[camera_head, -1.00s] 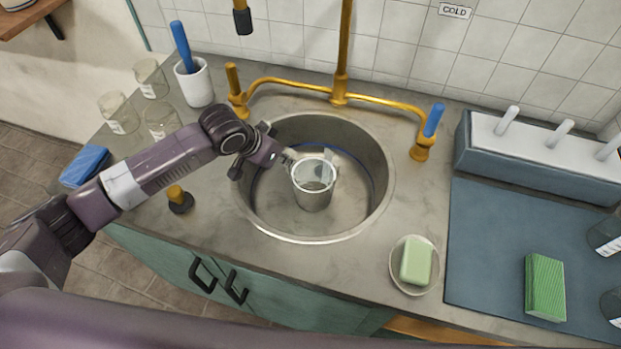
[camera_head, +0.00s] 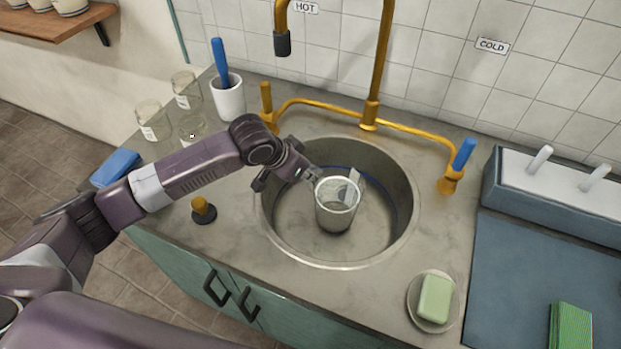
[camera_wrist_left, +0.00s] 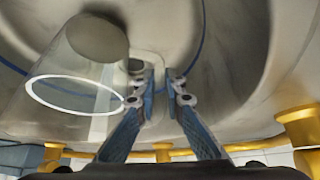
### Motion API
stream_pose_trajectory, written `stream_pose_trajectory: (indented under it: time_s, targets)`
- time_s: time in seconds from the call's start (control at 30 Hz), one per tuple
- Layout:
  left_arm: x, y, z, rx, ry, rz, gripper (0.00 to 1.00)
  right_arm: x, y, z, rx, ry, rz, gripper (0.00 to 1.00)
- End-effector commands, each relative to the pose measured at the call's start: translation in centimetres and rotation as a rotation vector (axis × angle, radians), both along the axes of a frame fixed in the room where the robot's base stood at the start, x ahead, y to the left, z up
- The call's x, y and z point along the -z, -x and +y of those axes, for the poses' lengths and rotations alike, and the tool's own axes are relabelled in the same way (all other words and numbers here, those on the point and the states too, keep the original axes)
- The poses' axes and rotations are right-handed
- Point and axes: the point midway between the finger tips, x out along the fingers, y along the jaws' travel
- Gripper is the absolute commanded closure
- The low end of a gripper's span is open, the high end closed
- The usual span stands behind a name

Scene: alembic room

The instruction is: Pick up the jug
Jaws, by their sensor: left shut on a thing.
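The jug (camera_head: 336,216) is a clear, grey-looking vessel with a pale rim, standing in the round metal sink (camera_head: 285,237). It shows large at the left of the left wrist view (camera_wrist_left: 75,75), its white rim towards the camera. My left gripper (camera_head: 318,178) reaches into the sink at the jug's upper left side. In the left wrist view its two blue fingers (camera_wrist_left: 160,95) are shut on the jug's handle, beside the body; the grip is partly hidden. I cannot tell whether the jug's base touches the sink floor. My right gripper is not in view.
The brass tap (camera_head: 372,100) rises behind the sink. Several glass jars and a white cup (camera_head: 229,101) with a blue-handled tool stand left. Soap (camera_head: 435,298) on a dish and a blue mat (camera_head: 540,270) lie right.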

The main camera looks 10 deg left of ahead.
Motion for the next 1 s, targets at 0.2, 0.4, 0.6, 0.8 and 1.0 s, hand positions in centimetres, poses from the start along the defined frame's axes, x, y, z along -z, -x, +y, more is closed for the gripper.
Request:
stream_pose_trajectory:
  time_s: [0.2, 0.4, 0.6, 0.8, 1.0]
  targets:
    - [-2.6, -0.3, -0.2, -0.001, 0.011, -0.012, 1.00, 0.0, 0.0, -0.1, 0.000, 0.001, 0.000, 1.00]
    - [-4.5, -0.3, -0.2, -0.001, 0.010, -0.011, 1.00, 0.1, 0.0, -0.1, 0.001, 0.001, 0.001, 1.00]
    - [-6.1, -0.3, -0.2, -0.001, 0.009, -0.011, 1.00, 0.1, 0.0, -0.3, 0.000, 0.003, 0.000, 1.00]
    - [-7.5, -0.3, -0.2, -0.001, 0.011, -0.011, 1.00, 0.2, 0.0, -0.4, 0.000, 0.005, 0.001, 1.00]
    - [-8.3, -0.2, -0.2, -0.001, 0.009, -0.009, 1.00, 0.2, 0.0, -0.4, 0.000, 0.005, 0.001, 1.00]
